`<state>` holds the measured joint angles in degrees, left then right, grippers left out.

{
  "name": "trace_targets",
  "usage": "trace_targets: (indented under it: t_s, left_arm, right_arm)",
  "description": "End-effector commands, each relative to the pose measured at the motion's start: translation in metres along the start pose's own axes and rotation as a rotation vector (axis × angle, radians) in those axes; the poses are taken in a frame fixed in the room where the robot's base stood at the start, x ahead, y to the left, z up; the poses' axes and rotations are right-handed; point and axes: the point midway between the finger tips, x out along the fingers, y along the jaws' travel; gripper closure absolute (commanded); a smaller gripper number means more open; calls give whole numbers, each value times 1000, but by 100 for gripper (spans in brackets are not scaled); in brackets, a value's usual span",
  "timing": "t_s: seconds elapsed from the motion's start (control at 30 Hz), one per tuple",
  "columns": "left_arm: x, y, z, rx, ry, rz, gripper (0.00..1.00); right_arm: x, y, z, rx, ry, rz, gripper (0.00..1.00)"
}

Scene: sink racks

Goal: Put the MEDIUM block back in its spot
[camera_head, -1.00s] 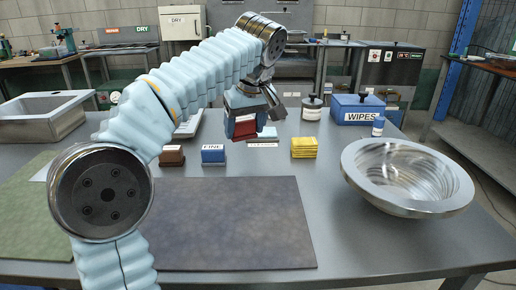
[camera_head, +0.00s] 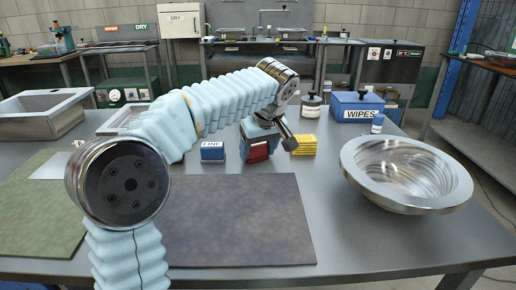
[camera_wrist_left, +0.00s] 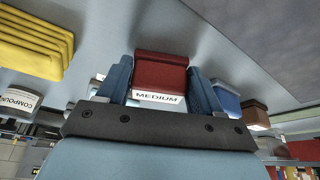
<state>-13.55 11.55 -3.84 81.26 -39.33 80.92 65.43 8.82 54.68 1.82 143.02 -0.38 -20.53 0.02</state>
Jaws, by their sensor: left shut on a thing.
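My left gripper (camera_head: 259,147) is shut on the dark red MEDIUM block (camera_head: 260,154), low over the table between the blue FINE block (camera_head: 212,152) and the yellow stack (camera_head: 303,145). In the left wrist view the red block (camera_wrist_left: 160,73) sits between the two blue fingers, its white MEDIUM label facing the camera. I cannot tell whether the block touches the table. The small white label seen earlier on the table is hidden behind the gripper. My right gripper is not in view.
A brown block (camera_wrist_left: 255,112) lies beyond the blue one in the wrist view. A dark mat (camera_head: 240,225) covers the front middle. A metal bowl (camera_head: 405,175) stands right, a blue WIPES box (camera_head: 358,107) and a lidded jar (camera_head: 311,106) behind.

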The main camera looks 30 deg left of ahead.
Motion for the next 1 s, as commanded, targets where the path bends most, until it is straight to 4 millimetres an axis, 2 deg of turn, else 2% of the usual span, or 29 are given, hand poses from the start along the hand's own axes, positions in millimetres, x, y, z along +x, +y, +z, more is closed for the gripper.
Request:
trace_targets:
  t_s: [0.03,0.2,0.43,0.57,0.67,1.0]
  left_arm:
    - [1,0,0,0,0,0,31]
    - [1,0,0,0,0,0,9]
    - [0,0,0,0,0,0,9]
    - [-7,0,-1,1,0,1,9]
    - [-23,1,-1,1,1,3,9]
    - [-99,1,0,1,0,3,9]
  right_arm:
    - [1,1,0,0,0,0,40]
    - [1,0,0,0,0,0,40]
    - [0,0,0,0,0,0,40]
    - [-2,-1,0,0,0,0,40]
    - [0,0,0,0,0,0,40]
    - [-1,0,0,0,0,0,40]
